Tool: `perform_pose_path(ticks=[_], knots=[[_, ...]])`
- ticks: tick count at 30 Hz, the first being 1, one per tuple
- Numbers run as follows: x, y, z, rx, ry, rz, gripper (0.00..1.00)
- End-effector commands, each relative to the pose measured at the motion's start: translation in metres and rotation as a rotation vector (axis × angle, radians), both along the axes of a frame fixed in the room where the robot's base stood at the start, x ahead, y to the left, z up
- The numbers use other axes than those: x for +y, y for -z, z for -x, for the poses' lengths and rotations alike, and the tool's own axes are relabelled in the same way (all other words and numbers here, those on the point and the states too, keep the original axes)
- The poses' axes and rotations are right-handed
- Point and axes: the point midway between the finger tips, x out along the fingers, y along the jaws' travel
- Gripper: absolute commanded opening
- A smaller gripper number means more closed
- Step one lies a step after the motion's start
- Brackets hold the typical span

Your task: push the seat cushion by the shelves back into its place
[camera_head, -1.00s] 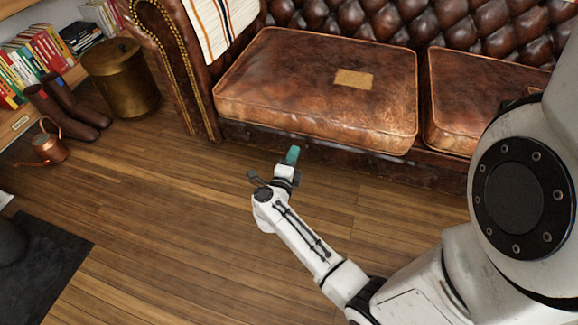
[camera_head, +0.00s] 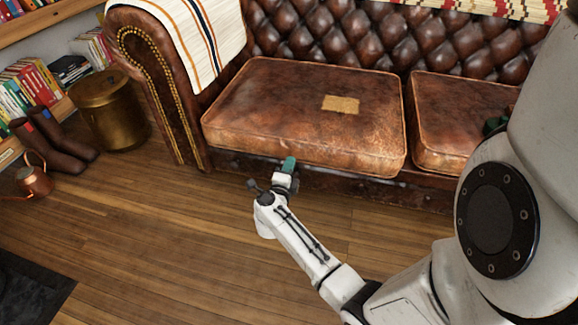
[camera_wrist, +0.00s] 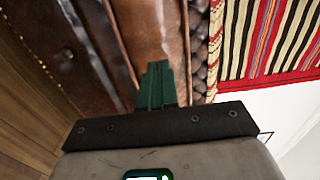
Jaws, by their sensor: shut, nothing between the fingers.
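The seat cushion by the shelves (camera_head: 270,105) is brown worn leather with piped edges and a tan patch on top. It lies on the left part of the sofa, its front edge further forward than that of the right cushion (camera_head: 455,115). My gripper (camera_head: 289,164) is shut and empty, its green fingertips at the lower front edge of the cushion; I cannot tell whether they touch it. In the wrist view my shut green fingers (camera_wrist: 156,88) point toward the cushion's brown leather (camera_wrist: 150,25).
The sofa arm (camera_head: 160,85) with a striped throw (camera_head: 198,40) stands left of the cushion. A brass bin (camera_head: 108,112), brown boots (camera_head: 50,145), a copper watering can (camera_head: 34,180) and bookshelves (camera_head: 35,90) are further left. The wooden floor (camera_head: 150,240) in front is clear.

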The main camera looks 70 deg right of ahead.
Motion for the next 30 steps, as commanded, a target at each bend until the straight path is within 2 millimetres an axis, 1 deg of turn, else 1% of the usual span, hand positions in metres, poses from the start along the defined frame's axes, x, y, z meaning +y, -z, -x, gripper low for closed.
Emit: perform_pose_path(ticks=[6, 23, 30], knots=[[-0.002, 0.000, 0.000, 0.000, 0.000, 0.001, 0.00], [-0.037, 0.000, -0.003, 0.001, 0.000, 0.002, 0.00], [-0.040, 0.000, -0.003, 0.001, 0.001, 0.002, 0.00]])
